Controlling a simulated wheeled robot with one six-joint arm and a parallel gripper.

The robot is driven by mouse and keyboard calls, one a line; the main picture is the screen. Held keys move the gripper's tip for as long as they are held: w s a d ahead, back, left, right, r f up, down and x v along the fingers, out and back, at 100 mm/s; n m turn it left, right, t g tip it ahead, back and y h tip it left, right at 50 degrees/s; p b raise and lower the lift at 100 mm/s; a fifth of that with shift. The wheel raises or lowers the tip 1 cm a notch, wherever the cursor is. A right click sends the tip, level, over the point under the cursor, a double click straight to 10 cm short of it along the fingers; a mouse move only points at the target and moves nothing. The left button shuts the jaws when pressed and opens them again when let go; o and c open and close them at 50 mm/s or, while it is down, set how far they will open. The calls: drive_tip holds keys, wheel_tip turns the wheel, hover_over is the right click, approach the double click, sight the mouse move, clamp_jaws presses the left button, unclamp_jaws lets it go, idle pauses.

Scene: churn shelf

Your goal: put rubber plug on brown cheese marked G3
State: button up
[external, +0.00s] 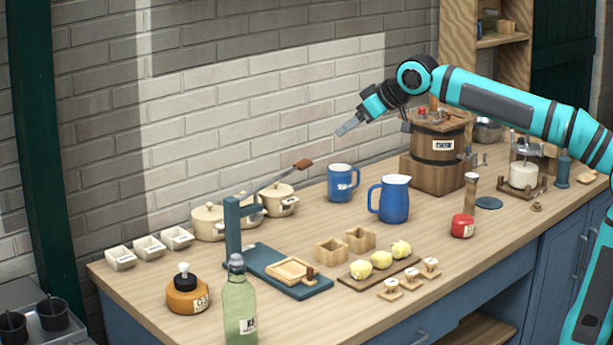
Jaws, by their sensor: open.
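A round orange-brown cheese (187,299) stands at the front left of the counter, with a white label that seems to read G3. I cannot tell whether this is the rubber plug, and no other plug can be made out clearly. Small red and grey parts (421,112) lie on top of the wooden churn (437,143). My gripper (347,126) is raised above the counter, left of the churn, near the brick wall. It is open, and nothing shows in it.
A blue mug (342,183) and blue jug (394,198) stand below my gripper. A teal press (233,238) with a raised lever, a green bottle (239,308) and cream pots (278,201) crowd the left. A red round (462,226) stands at right.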

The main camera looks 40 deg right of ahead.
drive_tip(key=s+d+f+m+t+h, duration=0.1)
drive_tip(key=s+d+f+t, duration=0.3)
drive_tip(key=s+d, duration=0.5)
drive_tip(key=s+d+f+m+t+h, duration=0.2)
drive_tip(key=s+d+f, duration=0.4)
drive_tip(key=s, duration=1.1)
drive_tip(key=d+m+t, duration=0.1)
drive_tip(key=d+t, duration=0.1)
drive_tip(key=d, duration=0.2)
drive_tip(key=shift+s+d+f, duration=0.25)
drive_tip(key=shift+f, duration=0.15)
drive_tip(key=shift+o, duration=0.4)
